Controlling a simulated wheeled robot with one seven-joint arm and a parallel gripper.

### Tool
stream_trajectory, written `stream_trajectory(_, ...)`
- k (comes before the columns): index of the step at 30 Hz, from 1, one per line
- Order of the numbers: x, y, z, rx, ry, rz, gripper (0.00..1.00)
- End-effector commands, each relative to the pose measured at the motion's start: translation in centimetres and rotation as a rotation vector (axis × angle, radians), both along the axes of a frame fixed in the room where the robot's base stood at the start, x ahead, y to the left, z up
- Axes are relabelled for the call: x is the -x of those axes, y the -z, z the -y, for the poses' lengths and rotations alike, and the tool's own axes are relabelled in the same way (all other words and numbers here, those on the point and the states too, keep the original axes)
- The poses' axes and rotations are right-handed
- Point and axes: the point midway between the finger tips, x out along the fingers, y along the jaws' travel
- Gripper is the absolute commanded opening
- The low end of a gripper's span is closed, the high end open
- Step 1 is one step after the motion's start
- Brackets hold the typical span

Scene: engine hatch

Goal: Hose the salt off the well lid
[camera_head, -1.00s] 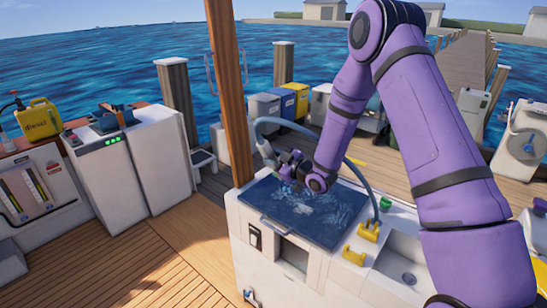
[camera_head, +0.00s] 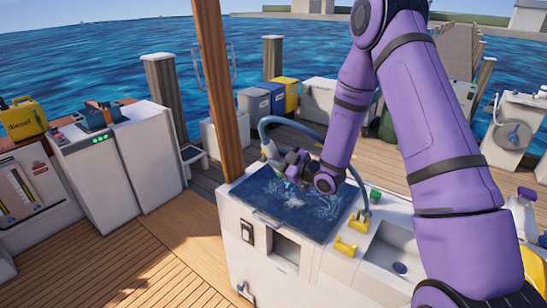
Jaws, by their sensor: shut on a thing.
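The well lid (camera_head: 262,214) is a dark blue panel with a front handle, lying flat and closed on a white console. Whitish, streaky patches (camera_head: 328,206) show on its surface; I cannot tell salt from water spray. My gripper (camera_head: 283,164) is above the back part of the lid, shut on the grey hose nozzle (camera_head: 269,150). The blue-grey hose (camera_head: 284,119) arcs up from the nozzle, behind my wrist, and down to the console right of the lid. My wrist hides part of the lid's back edge, and the fingertips are small and partly hidden.
A wooden post (camera_head: 216,90) rises just left of the lid. Yellow cleats (camera_head: 347,245) and a sink (camera_head: 396,250) are at the console's right. White cabinets (camera_head: 125,160) stand at left. Bins (camera_head: 270,97) stand behind. The deck at front left is clear.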

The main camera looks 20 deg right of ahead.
Motion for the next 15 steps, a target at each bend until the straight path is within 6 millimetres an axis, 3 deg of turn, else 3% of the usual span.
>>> stream_trajectory(15, 2.5, 0.0, 1.8, -0.001, 0.0, 0.001, 0.15)
